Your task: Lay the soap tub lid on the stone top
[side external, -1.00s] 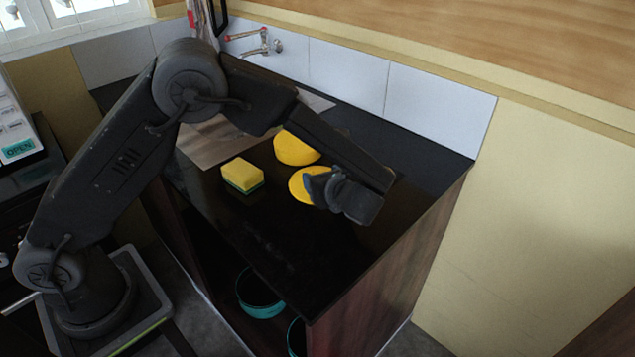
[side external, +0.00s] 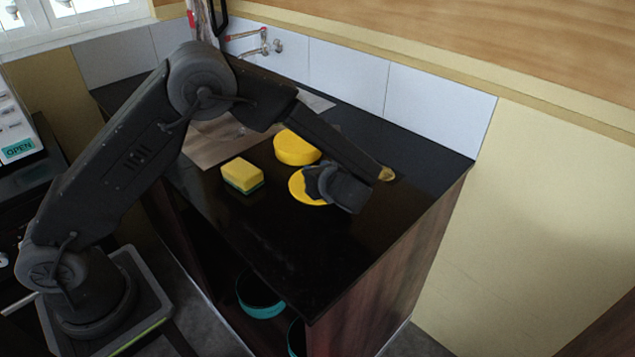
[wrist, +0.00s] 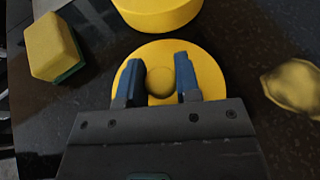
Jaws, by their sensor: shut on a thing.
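The soap tub lid (side external: 301,190) is a flat yellow disc at the stone top (side external: 270,235), in front of the yellow tub (side external: 296,149). The wrist view shows the lid (wrist: 208,75) from above with its round knob (wrist: 160,82) between my fingers. My gripper (side external: 316,182) is shut on the lid's knob; its fingers also show in the wrist view (wrist: 157,78). The lid looks level and low, but I cannot tell whether its underside touches the stone. My gripper hides its right part in the side view. The tub (wrist: 158,12) is close behind the lid, apparently apart from it.
A yellow and green sponge (side external: 242,176) lies left of the lid. A small dull-gold lumpy object (side external: 386,174) lies to its right. A brown sheet (side external: 212,142) lies at the back left. The front of the dark top is clear. A tap (side external: 262,44) projects from the tiled wall.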

